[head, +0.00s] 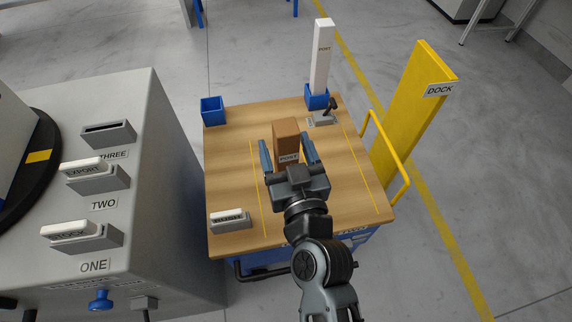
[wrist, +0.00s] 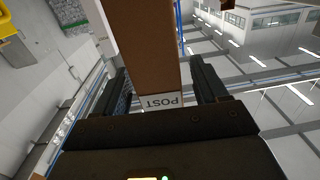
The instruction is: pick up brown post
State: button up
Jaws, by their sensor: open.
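The brown post (head: 286,134) stands upright on the wooden cart top, with a white POST label low on its near side. In the wrist view the brown post (wrist: 147,45) runs up between the fingers, its label upside down. My gripper (head: 287,148) is open, with one finger on each side of the post. In the wrist view my gripper (wrist: 160,85) shows a gap beside the post at the right finger and at the left finger. The base of the post is hidden behind the gripper.
A white post (head: 322,55) stands in a blue socket (head: 316,97) at the back right, beside a small lever device (head: 325,116). An empty blue socket (head: 213,110) is at the back left. A grey block with a white top (head: 230,219) sits front left. A yellow DOCK panel (head: 412,110) stands right.

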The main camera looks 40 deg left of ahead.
grip_shut()
dwell(0.6)
